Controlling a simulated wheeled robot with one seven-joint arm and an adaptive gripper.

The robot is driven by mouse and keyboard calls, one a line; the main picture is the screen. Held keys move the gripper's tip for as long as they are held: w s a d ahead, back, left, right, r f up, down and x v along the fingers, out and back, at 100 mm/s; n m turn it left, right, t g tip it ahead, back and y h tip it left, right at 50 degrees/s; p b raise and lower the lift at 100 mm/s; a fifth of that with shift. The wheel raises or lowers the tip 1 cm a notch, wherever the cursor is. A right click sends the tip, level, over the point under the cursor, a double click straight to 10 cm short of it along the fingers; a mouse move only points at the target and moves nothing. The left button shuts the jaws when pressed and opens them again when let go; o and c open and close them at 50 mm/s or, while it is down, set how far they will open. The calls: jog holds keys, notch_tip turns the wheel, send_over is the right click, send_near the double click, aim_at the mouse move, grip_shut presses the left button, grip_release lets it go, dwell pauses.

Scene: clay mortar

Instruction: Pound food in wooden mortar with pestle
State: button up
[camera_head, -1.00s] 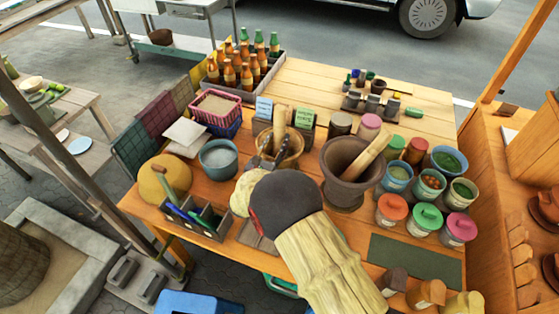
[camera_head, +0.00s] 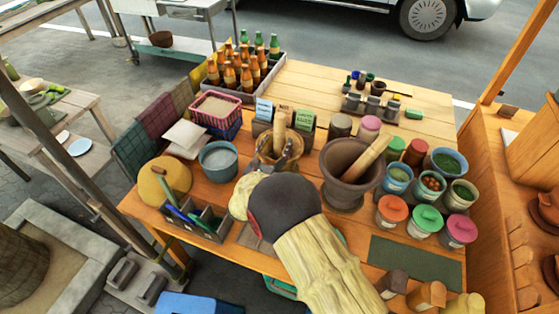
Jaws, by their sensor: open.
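The wooden mortar (camera_head: 265,153) is a tan bowl standing upright on the wooden table, left of the middle. A light wooden pestle (camera_head: 279,125) stands in it, nearly upright. My gripper (camera_head: 286,147) is open in front of the mortar, with its dark fingers near the pestle's lower shaft. I cannot tell whether they touch it or lie on both sides of it. My arm and gripper hide the mortar's front and the food inside cannot be made out.
A larger dark clay mortar (camera_head: 345,190) with a slanted pestle (camera_head: 367,157) stands close on the right. A blue-grey bowl (camera_head: 219,160) is on the left. Sign blocks (camera_head: 303,125) stand behind. Lidded jars (camera_head: 425,220) crowd the right; a bottle crate (camera_head: 270,83) is behind.

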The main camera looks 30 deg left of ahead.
jog(key=s, duration=1.1)
jog(key=shift+s+d+f, duration=0.15)
jog(key=shift+d+f, duration=0.1)
jog(key=shift+d, duration=0.2)
